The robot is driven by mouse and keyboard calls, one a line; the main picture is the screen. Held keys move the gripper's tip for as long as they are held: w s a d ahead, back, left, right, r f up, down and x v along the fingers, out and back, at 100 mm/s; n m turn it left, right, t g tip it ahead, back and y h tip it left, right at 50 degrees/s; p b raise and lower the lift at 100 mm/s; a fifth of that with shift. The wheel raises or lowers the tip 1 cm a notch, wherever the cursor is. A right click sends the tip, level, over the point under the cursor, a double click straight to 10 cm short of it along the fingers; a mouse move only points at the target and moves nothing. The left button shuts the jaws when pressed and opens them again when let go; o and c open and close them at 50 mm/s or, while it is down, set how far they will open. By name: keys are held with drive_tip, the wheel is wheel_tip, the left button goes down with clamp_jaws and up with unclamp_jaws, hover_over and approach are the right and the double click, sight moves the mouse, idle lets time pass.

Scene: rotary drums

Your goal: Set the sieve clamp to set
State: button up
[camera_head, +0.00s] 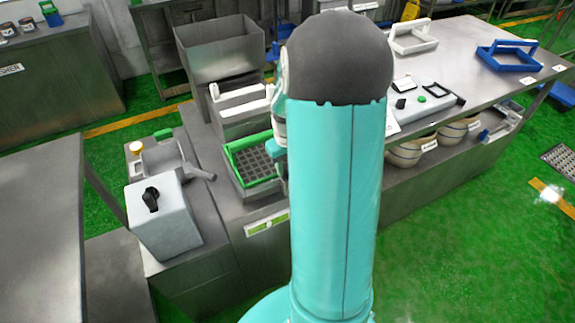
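A green-rimmed tray with a dark grid (232,150), which looks like the sieve, sits in a metal unit left of my arm. Its right side is hidden behind the arm. I cannot tell for sure which part is the sieve clamp. A white block with a pale handle (240,95) stands just behind the tray. My teal arm with its dark joint fills the middle of the view. A white and teal part of it shows beside the tray's right edge. My gripper's fingers are hidden, so their opening does not show.
A grey box with a black knob (165,222) and a grey lever fixture (170,163) stand left of the tray. A steel bin (222,50) stands behind. The right bench holds a panel with knobs (420,103) and a blue frame (508,56). Green floor is open at lower right.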

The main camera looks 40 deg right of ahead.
wheel_tip(320, 180, up, 14)
idle(0.5)
drive_tip(key=shift+f, duration=0.1)
drive_tip(key=s+a+r+n+t, duration=0.1)
drive_tip(key=a+r, duration=0.2)
drive_tip(key=a, duration=0.4)
drive_tip(key=s+a+r+t, duration=0.1)
drive_tip(key=a+r, duration=0.2)
drive_tip(key=a, duration=0.3)
drive_tip(key=s+a+r+n+t, duration=0.1)
drive_tip(key=s+a, duration=0.3)
drive_tip(key=a, duration=0.3)
drive_tip(key=s+a+n+t, duration=0.1)
drive_tip(key=s+a+t, duration=0.1)
drive_tip(key=s+a, duration=0.2)
drive_tip(key=a, duration=0.3)
drive_tip(key=shift+s+r+t, duration=0.2)
drive_tip(key=shift+r+t, duration=0.1)
drive_tip(key=shift+r, duration=0.05)
